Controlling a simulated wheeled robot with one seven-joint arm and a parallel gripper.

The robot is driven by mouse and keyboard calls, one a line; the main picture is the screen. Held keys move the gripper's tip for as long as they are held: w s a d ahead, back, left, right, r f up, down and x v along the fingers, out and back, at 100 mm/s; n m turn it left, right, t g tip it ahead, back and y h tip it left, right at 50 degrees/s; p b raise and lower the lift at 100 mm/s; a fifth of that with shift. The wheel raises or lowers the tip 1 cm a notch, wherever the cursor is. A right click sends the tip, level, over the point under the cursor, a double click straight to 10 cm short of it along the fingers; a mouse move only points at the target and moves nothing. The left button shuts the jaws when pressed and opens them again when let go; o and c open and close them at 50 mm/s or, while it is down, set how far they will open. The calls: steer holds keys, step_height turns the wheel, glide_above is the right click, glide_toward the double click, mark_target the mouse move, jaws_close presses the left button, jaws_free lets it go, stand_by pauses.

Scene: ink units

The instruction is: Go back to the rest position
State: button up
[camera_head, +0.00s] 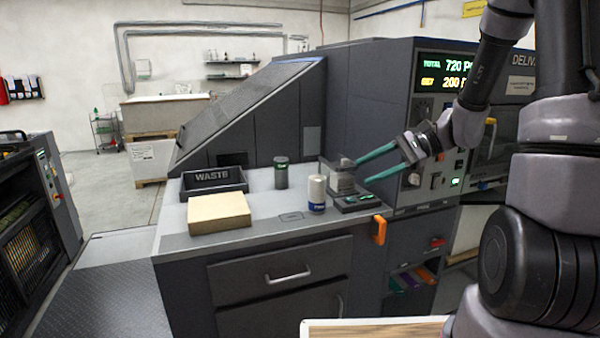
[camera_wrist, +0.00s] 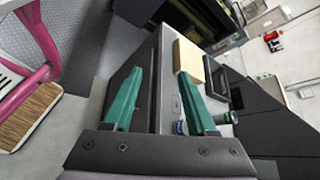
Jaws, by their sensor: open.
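My gripper (camera_head: 376,165) has two green fingers and is open and empty. In the head view it hangs in front of the grey machine, above the right end of the counter (camera_head: 262,232). Its fingers point left, over a small dark tray (camera_head: 358,204) and near a clear container (camera_head: 341,180). In the wrist view the gripper (camera_wrist: 157,95) shows both fingers spread apart, with the counter's edge and drawer front between and beyond them. Nothing is between the fingers. My arm comes in from the right side of the head view.
On the counter stand a white and blue cylinder (camera_head: 317,194), a dark green-topped canister (camera_head: 281,173), a tan block (camera_head: 219,212) and a black WASTE bin (camera_head: 214,183). The machine with the display (camera_head: 448,75) rises behind my gripper. An orange handle (camera_head: 379,230) sticks out at the counter's front corner.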

steer(key=s+d+r+n+t+h, duration=0.3)
steer(key=s+d+r+h, duration=0.1)
steer(key=s+r+h, duration=0.1)
steer(key=s+d+r+n+t+h, duration=0.3)
steer(key=s+d+r+h, duration=0.1)
steer(key=s+r, duration=0.4)
steer(key=shift+r+t+h, duration=0.4)
steer(key=shift+r+h, duration=0.4)
steer(key=shift+r, duration=0.45)
steer(key=shift+s, duration=0.1)
stand_by(0.3)
